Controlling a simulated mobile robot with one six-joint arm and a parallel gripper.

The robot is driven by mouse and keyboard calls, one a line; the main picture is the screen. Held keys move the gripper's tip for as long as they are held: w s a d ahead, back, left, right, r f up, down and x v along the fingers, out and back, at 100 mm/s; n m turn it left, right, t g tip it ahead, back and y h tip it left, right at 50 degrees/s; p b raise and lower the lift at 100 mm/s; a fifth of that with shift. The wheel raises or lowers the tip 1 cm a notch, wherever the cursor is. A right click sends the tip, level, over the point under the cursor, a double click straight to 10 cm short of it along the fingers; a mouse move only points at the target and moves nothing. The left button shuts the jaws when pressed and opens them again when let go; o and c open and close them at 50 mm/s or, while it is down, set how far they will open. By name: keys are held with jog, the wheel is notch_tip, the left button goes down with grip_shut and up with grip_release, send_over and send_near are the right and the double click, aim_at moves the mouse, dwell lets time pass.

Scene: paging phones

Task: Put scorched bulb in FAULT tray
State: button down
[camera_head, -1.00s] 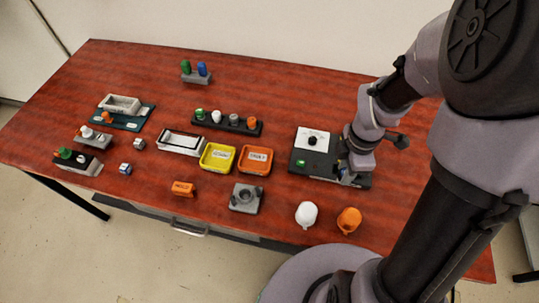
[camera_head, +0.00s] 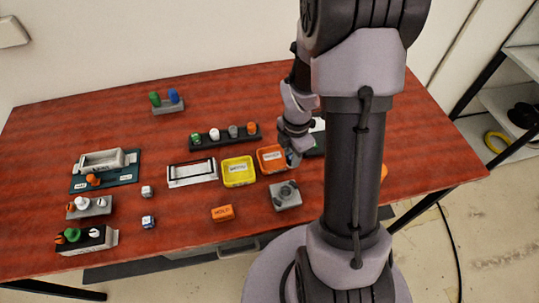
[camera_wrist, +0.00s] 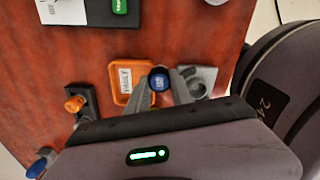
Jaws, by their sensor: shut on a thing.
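My gripper (camera_wrist: 162,88) is shut on a small round blue bulb (camera_wrist: 159,79) with a pale mark on its top. In the wrist view the bulb overlaps the right side of the orange tray (camera_wrist: 117,98), which has a white label too small to read surely. In the head view my gripper (camera_head: 293,160) is close to the right edge of the orange tray (camera_head: 262,167); the bulb cannot be made out there. I cannot tell the bulb's height above the table. A yellow tray (camera_head: 229,183) with a label stands left of the orange one.
A grey socket block (camera_head: 286,196) lies in front of the orange tray. A dark rack (camera_head: 224,138) with several bulbs stands behind. An orange block (camera_head: 222,213) is at the front. My arm hides much of the black test box (camera_head: 317,146).

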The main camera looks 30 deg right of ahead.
jog(key=w, duration=0.2)
jog(key=w+a, duration=0.1)
jog(key=w, duration=0.1)
jog(key=w+a, duration=0.1)
jog(key=w, duration=0.1)
jog(key=shift+w+a+f+b, duration=0.15)
jog(key=shift+a+f+b, duration=0.1)
jog(key=shift+f+b, duration=0.15)
notch_tip(320, 180, down, 4)
jog(key=shift+r+b, duration=0.25)
jog(key=shift+b, duration=0.55)
jog(key=shift+f, duration=0.1)
jog(key=c, duration=1.1)
grip_release()
